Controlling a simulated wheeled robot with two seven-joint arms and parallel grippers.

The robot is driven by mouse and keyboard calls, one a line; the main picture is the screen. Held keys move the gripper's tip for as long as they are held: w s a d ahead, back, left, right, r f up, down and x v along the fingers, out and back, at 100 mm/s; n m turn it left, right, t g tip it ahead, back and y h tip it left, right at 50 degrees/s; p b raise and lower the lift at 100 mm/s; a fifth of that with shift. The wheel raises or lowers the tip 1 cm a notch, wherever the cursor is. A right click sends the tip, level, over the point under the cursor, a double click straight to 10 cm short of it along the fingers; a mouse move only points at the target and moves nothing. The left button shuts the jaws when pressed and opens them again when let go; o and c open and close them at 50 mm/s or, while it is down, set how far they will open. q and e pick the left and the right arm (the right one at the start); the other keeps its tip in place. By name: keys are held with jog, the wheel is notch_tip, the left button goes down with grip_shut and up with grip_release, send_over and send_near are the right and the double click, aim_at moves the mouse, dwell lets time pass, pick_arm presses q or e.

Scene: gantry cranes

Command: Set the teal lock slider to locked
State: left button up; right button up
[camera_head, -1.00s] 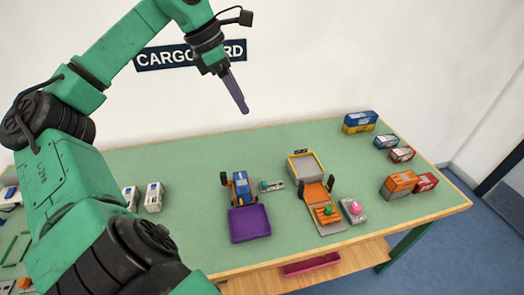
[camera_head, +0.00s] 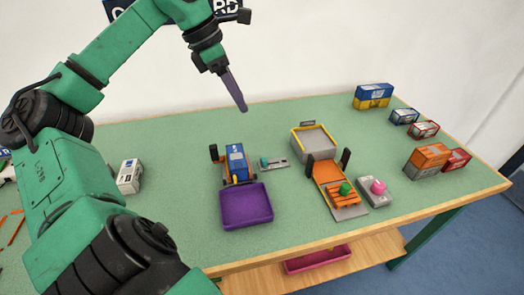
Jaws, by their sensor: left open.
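The teal lock slider (camera_head: 265,162) is a small teal knob on a grey plate (camera_head: 281,162), lying on the green table just right of the blue and orange vehicle. The knob sits at the left end of the plate. Which end means locked cannot be read. My left gripper (camera_head: 240,104) is open and empty, pointing down above the back part of the table. It is up and left of the slider in the picture and apart from it. My right gripper is not in view.
A blue and orange vehicle (camera_head: 235,160) and purple tray (camera_head: 246,206) stand left of the slider. A grey yellow-edged bin (camera_head: 313,141) and orange ramp (camera_head: 328,172) stand right of it. A pink-knobbed box (camera_head: 375,190) is farther right. Small containers (camera_head: 430,157) line the right edge.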

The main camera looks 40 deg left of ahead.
pick_arm(q)
notch_tip(320, 180, down, 7)
jog(key=b, duration=0.4)
jog(key=shift+s+d, duration=0.1)
jog(key=shift+w+f, duration=0.25)
jog(key=shift+f, duration=0.15)
send_over(264, 159)
jog(key=s+a, duration=0.1)
jog(key=s, duration=0.1)
jog(key=f, duration=0.7)
jog(key=shift+s+a+f+b, duration=0.1)
jog(key=shift+a+b, duration=0.1)
jog(key=shift+b, duration=0.2)
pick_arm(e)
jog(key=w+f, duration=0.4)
pick_arm(q)
jog(key=p+x, duration=0.3)
jog(key=x, duration=0.1)
jog(key=shift+d+f, duration=0.1)
jog(key=shift+f, duration=0.2)
jog(key=shift+w+f, duration=0.3)
jog(key=shift+f, duration=0.1)
grip_shut()
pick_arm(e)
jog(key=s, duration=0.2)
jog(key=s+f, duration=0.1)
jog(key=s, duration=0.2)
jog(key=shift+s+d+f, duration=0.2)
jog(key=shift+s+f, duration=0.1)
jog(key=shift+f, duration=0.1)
